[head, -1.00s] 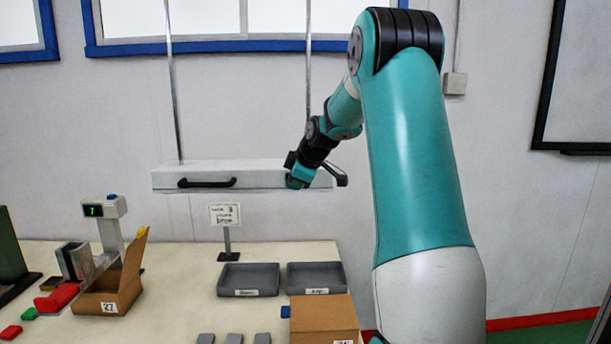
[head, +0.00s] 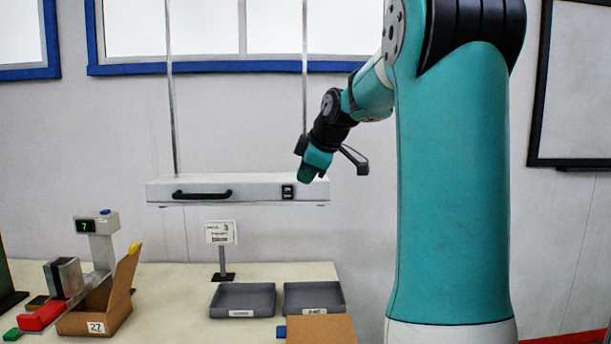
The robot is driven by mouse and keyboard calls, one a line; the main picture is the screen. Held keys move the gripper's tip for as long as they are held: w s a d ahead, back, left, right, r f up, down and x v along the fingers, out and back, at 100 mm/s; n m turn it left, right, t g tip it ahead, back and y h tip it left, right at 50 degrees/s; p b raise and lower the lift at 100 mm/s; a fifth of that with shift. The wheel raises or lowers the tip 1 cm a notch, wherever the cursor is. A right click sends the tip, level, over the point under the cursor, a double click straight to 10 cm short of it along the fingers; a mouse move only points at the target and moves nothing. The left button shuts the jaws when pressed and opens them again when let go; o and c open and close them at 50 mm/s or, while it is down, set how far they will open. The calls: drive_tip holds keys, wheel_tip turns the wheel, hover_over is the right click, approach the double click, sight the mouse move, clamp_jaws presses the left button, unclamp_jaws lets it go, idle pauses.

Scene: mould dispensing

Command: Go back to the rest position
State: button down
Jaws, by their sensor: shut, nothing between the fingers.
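My arm rises at the right of the head view, with its upper part bent over to the left. My gripper (head: 356,161), small and dark at the wrist's end, is shut and empty. It is in the air, to the right of the hanging white lamp bar and well above the table (head: 175,290). It touches nothing that I can see. Its fingertips are too small to make out clearly.
A white bar with a black handle (head: 202,194) hangs over the table. Below stand two grey trays (head: 243,313) (head: 314,311), a sign (head: 221,234), a cardboard box (head: 321,329), an open box numbered 27 (head: 97,327) and a device with a green display (head: 97,226).

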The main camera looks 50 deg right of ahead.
idle(0.3)
drive_tip(key=s+a+f+g+y, duration=0.15)
drive_tip(key=a+f, duration=0.25)
drive_tip(key=a, duration=1)
drive_tip(key=s+a+f+g+y, duration=0.1)
drive_tip(key=a+f+y, duration=0.25)
drive_tip(key=a, duration=1.05)
drive_tip(key=s+a+f+g, duration=0.2)
drive_tip(key=s+a+f, duration=0.1)
drive_tip(key=s+a, duration=0.3)
drive_tip(key=s+a+f+g, duration=0.2)
drive_tip(key=s+a+f, duration=0.2)
drive_tip(key=s+a, duration=0.3)
drive_tip(key=s, duration=0.3)
drive_tip(key=shift+s+a+g+y, duration=0.15)
drive_tip(key=shift+a+g+y, duration=0.1)
drive_tip(key=shift+g+y, duration=0.15)
